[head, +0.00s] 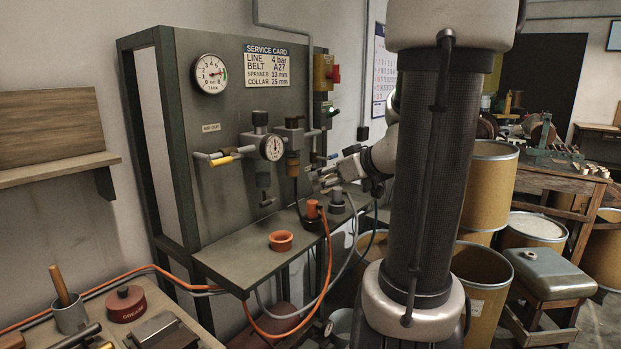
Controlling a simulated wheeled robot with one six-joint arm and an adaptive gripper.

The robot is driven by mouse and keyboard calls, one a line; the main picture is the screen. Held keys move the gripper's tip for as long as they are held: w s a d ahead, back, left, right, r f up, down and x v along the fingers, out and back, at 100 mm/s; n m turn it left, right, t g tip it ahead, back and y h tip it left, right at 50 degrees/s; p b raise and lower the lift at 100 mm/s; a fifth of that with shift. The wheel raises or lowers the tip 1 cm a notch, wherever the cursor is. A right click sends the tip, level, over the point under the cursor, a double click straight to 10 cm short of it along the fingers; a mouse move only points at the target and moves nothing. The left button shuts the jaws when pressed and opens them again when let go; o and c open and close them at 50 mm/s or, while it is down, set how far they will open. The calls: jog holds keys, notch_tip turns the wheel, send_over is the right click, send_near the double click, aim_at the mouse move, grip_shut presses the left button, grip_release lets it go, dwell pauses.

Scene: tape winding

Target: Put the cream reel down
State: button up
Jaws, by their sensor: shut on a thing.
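My gripper (322,179) is small in the head view, in front of the grey service panel and above the right part of its shelf. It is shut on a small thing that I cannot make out. I cannot pick out a cream reel between the fingers. Several small pale pieces (590,169) stand on the wooden bench at the far right, too small to tell whether they are reels.
Drums (490,190) and a padded stool (548,272) stand right of my arm.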

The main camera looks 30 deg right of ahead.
jog(key=s+d+r+g, duration=0.2)
jog(key=s+g, duration=0.1)
jog(key=s, duration=1)
jog(key=shift+d+h, duration=0.15)
jog(key=shift+h, duration=0.15)
